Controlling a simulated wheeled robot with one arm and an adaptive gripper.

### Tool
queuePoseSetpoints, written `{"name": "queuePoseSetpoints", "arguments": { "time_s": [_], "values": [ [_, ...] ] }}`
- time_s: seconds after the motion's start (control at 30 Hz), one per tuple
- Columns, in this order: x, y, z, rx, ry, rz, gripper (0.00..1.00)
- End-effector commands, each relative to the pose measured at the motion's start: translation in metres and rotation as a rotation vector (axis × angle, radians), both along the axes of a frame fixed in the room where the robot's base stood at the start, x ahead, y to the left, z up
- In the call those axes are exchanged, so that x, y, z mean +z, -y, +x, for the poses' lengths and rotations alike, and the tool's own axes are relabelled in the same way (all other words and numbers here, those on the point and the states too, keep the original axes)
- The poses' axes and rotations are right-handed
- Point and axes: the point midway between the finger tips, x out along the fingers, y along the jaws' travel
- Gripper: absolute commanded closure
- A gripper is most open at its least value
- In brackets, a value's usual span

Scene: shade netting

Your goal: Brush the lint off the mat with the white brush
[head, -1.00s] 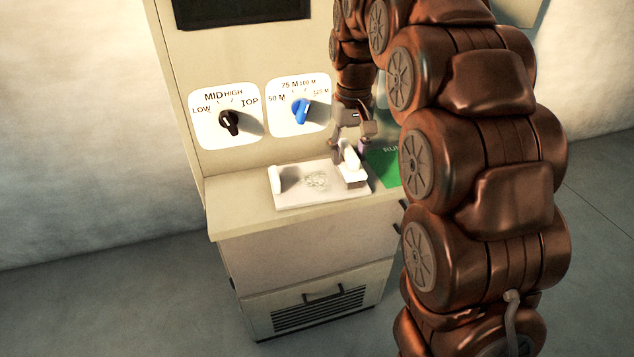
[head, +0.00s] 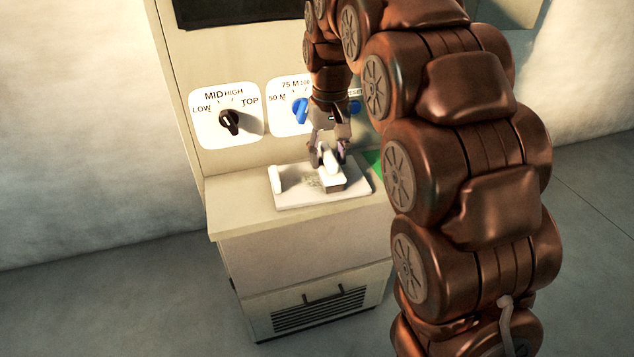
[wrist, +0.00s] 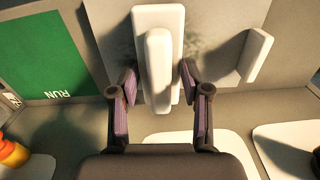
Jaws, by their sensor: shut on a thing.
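The white brush (head: 331,167) stands on the pale mat (head: 350,196), right of the mat's middle. My gripper (head: 328,154) is shut on its upright handle. In the wrist view the brush (wrist: 158,62) sits between the two fingers of my gripper (wrist: 158,85), its block flat on the mat (wrist: 212,30). Grey lint (head: 311,181) shows at the brush's left side in the head view. In the wrist view lint (wrist: 196,40) shows as a faint dark patch beside the block. The brush hides part of it.
A white upright block (head: 276,179) stands at the mat's left edge. Behind the mat, the panel carries a black knob (head: 229,121) and a blue knob (head: 300,110). A green RUN area (wrist: 45,50) lies beside the mat. The counter front edge (head: 300,222) is clear.

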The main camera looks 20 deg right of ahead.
Motion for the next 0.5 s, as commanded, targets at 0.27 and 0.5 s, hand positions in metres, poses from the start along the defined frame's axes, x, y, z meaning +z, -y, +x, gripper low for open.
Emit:
{"name": "queuePoseSetpoints", "arguments": {
  "time_s": [0.27, 0.5],
  "values": [
    [0.0, -0.007, 0.0, 0.0, 0.001, 0.0, 1.0],
    [-0.001, -0.019, 0.001, 0.001, 0.001, -0.001, 1.0]
  ]
}}
